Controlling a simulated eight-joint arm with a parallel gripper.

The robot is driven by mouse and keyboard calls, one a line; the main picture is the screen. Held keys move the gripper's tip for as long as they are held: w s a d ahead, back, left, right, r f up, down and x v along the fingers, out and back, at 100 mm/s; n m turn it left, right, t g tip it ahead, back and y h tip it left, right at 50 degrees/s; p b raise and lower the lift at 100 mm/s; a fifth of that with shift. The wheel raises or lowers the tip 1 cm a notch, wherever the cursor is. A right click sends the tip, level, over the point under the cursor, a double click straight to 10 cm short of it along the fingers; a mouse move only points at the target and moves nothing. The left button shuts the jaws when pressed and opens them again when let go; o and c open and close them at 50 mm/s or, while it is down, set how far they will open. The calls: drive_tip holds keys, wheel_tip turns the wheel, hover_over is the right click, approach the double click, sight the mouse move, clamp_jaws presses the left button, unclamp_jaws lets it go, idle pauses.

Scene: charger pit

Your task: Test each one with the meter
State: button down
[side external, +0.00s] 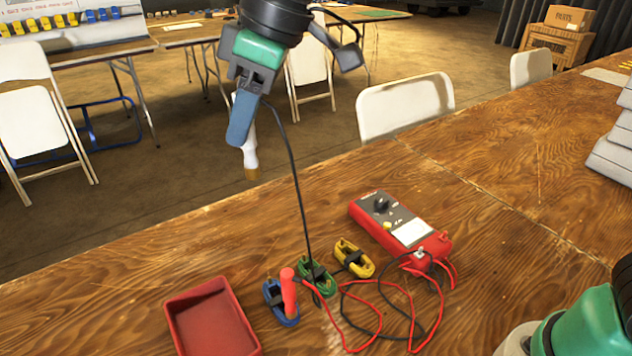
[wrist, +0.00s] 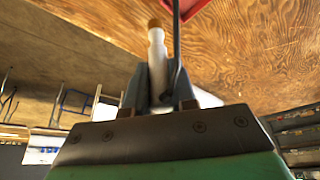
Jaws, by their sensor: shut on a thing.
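My gripper (side external: 243,130) is above the table, shut on a white stick (side external: 250,152) with a brown end that points down. In the wrist view the white stick (wrist: 157,60) stands between the fingers. A black cable (side external: 287,165) runs from my gripper down to the green coil; its upper end is not clear. The red meter (side external: 402,229) lies on the table with a dark dial and pale display. Blue (side external: 275,300), green (side external: 326,280) and yellow (side external: 361,263) coils lie left of it. A red probe-like rod (side external: 289,292) stands at the blue coil.
An open red tray (side external: 250,340) sits at the front left and looks empty. Red and black leads (side external: 408,290) loop on the table by the meter. Grey stacked items (side external: 615,150) stand at the right edge. White chairs (side external: 405,105) stand behind.

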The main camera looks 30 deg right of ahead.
drive_tip(key=shift+d+f+m+t+h, duration=0.25)
drive_tip(key=shift+d+f+m, duration=0.6)
drive_tip(key=shift+d+f, duration=1.7)
drive_tip(key=shift+d+f+m+t+h, duration=0.25)
drive_tip(key=shift+d+f+m, duration=0.65)
drive_tip(key=shift+d+f, duration=1.7)
drive_tip(key=shift+d+f+m+t+h, duration=0.25)
drive_tip(key=shift+d+f+m, duration=0.9)
drive_tip(key=shift+f, duration=2.45)
drive_tip(key=shift+d+f+n, duration=0.3)
drive_tip(key=shift+f, duration=0.6)
drive_tip(key=c, duration=0.6)
unclamp_jaws()
drive_tip(key=shift+c, duration=0.2)
drive_tip(key=shift+o, duration=0.2)
drive_tip(key=shift+o, duration=1.4)
